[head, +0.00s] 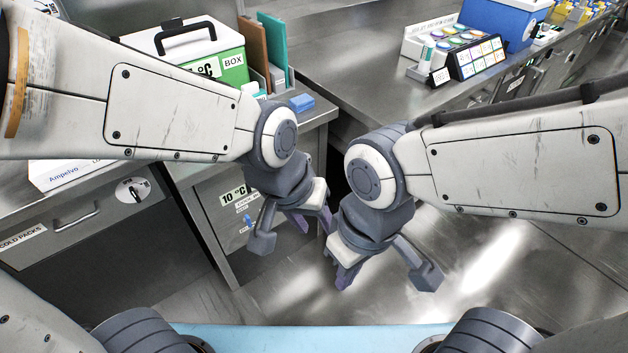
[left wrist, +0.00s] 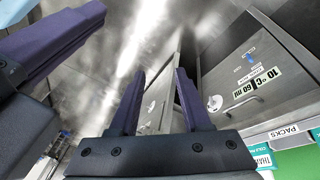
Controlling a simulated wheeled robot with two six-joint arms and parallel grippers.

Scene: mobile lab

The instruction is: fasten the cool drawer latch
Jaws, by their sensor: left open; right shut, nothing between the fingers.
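A grey drawer front labelled COLD PACKS (head: 60,222) is at left in the head view. It has a bar handle and a round white latch plate with a dark lever (head: 132,190). A round latch plate (left wrist: 215,103) also shows in the left wrist view. Right of that drawer stands a steel front labelled 10 °C (head: 233,196) with a small blue part (head: 247,220). My left gripper (head: 311,222) is open and empty, in front and right of the 10 °C front, apart from it. My right gripper (head: 344,279) is shut and empty, beside and below the left.
A green box with a white lid (head: 195,50) and upright folders (head: 265,48) stand on the left counter. The right counter (head: 360,60) holds a tray of round coloured pots (head: 455,40), a card stand and a blue box (head: 500,22). The floor right of my grippers is clear.

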